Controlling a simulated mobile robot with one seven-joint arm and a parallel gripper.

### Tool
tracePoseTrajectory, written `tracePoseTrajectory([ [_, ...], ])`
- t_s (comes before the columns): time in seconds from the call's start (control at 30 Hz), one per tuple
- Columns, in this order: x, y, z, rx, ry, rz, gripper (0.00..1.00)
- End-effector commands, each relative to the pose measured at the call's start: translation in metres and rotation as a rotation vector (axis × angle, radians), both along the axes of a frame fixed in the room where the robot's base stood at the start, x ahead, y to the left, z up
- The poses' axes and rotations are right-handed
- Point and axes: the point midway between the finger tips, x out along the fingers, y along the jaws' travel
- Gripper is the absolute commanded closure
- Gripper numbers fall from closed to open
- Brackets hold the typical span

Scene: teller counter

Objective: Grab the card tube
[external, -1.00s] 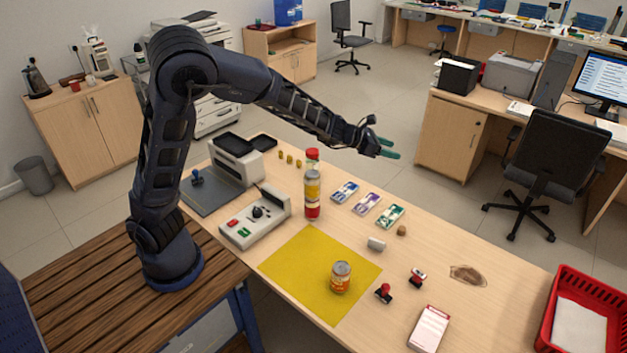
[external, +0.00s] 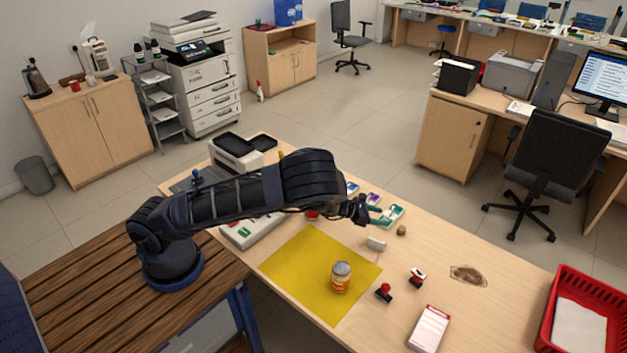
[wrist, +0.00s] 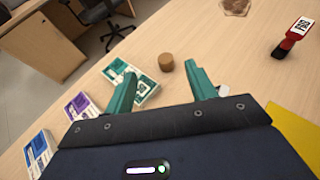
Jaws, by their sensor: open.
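My gripper (external: 376,214) has teal fingers and is open and empty, low over the desk by the banknote packs. In the wrist view its fingers (wrist: 160,72) are spread apart. A short pale grey-white cylinder (external: 376,243) lies on the desk just below the gripper in the external view; in the wrist view only a bit of it (wrist: 224,91) shows beside the right finger. A small brown cylinder (external: 401,230) stands close by; in the wrist view it (wrist: 166,62) is beyond the gap between the fingertips. I cannot tell for sure which is the card tube.
Banknote packs (wrist: 132,84) lie left of the fingers in the wrist view. Stamps (external: 384,293) and a red tray (external: 548,318) are to the right. My arm hides most of the tall container.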

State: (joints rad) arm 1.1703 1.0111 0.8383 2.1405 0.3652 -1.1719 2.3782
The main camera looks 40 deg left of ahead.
Motion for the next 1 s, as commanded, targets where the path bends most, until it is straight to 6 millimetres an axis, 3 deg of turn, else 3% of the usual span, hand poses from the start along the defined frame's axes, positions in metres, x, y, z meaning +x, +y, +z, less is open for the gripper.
tracePoseTrajectory([
  [0.07,0.000,0.000,-0.017,0.003,0.001,0.001,0.44],
  [0.2,0.001,0.000,-0.030,0.001,0.000,0.000,0.44],
  [1.0,0.053,-0.055,-0.068,0.000,0.000,-0.001,0.44],
])
